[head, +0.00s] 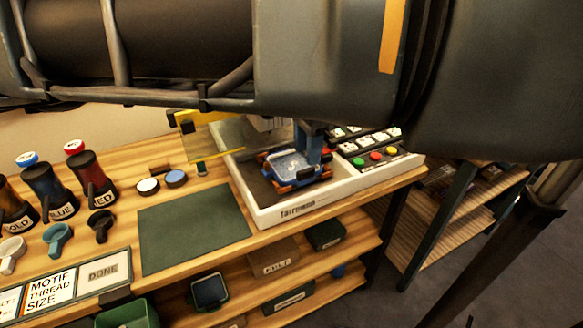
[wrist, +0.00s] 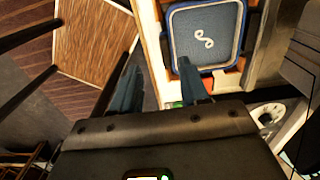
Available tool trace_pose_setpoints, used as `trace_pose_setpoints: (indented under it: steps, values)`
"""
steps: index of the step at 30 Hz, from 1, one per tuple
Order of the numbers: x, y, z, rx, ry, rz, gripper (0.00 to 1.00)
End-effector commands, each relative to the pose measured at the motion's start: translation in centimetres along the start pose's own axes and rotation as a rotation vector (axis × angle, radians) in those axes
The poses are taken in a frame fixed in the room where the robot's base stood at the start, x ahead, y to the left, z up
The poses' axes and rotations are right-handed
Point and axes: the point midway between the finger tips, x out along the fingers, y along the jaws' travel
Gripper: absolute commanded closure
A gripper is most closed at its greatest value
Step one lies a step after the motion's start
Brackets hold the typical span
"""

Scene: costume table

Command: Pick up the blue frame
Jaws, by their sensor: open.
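The blue frame (head: 270,160) is a squarish hoop with grey-blue cloth inside. It lies in the white tray (head: 262,216) of the machine, with orange-red pieces around it. In the wrist view the blue frame (wrist: 205,69) shows a pale looping motif on its cloth, at the top right of centre. My gripper (head: 313,148) is at the frame's right side in the head view. In the wrist view my gripper (wrist: 160,75) is open and empty; its right finger overlaps the frame's near edge and its left finger is off to the side. Contact cannot be told.
A green mat (head: 194,231) lies left of the tray. Thread bottles (head: 90,178), small scoops and two round pots (head: 148,186) stand further left. A button panel (head: 375,157) is at the tray's right. Lower shelves hold boxes and a dark green-edged frame (head: 209,291).

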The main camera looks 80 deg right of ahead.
Motion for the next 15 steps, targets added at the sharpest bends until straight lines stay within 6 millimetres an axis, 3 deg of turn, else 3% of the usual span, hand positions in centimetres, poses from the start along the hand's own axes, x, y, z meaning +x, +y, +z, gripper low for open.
trace_pose_setpoints:
  steps: [15]
  values:
    - [6.1, -0.8, 0.0, 0.001, 0.002, 0.001, 0.55]
